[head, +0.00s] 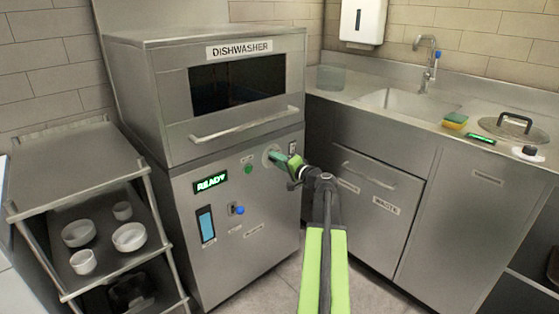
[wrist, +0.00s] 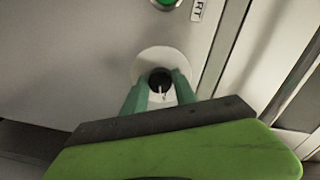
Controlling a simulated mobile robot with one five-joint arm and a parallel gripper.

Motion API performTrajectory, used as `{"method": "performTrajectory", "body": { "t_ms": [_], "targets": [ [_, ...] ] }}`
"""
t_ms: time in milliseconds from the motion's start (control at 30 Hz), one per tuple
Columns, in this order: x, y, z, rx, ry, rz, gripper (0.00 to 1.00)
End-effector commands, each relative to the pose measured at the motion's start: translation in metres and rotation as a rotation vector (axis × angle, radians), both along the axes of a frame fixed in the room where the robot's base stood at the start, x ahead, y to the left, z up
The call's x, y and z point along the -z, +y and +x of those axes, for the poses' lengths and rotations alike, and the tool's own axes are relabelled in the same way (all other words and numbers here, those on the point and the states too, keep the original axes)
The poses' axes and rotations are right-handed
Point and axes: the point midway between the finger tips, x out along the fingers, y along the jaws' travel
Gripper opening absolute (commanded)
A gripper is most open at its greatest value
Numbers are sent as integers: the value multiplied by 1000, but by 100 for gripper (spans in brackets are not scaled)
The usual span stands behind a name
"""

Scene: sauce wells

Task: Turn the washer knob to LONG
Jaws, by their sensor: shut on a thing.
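The washer (head: 255,190) is a steel unit with a "DISHWASHER" label (head: 239,49) and a green "READY" display (head: 210,182). Its knob (wrist: 160,80) is small and black with a white pointer line, set on a pale round plate (wrist: 150,62). In the wrist view the pointer line runs roughly downward. My gripper (wrist: 158,88) is shut on the knob, with one teal finger on each side. In the head view my gripper (head: 279,159) covers the knob at the right of the front panel. I cannot read any LONG mark.
A blue-tipped control (head: 238,210) is lower left. A rack (head: 75,150) with bowls stands left. A sink counter (head: 400,115) stands close on the right.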

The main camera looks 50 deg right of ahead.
Motion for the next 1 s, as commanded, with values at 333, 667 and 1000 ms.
{"method": "performTrajectory", "body": {
  "t_ms": [333, 667, 1000],
  "targets": [
    [-1, -1, -1, 1, -22, 325, 0],
    [-1, -2, -1, 0, -44, 634, 0],
    [-2, -3, -2, 1, -64, 904, 0]
  ]
}}
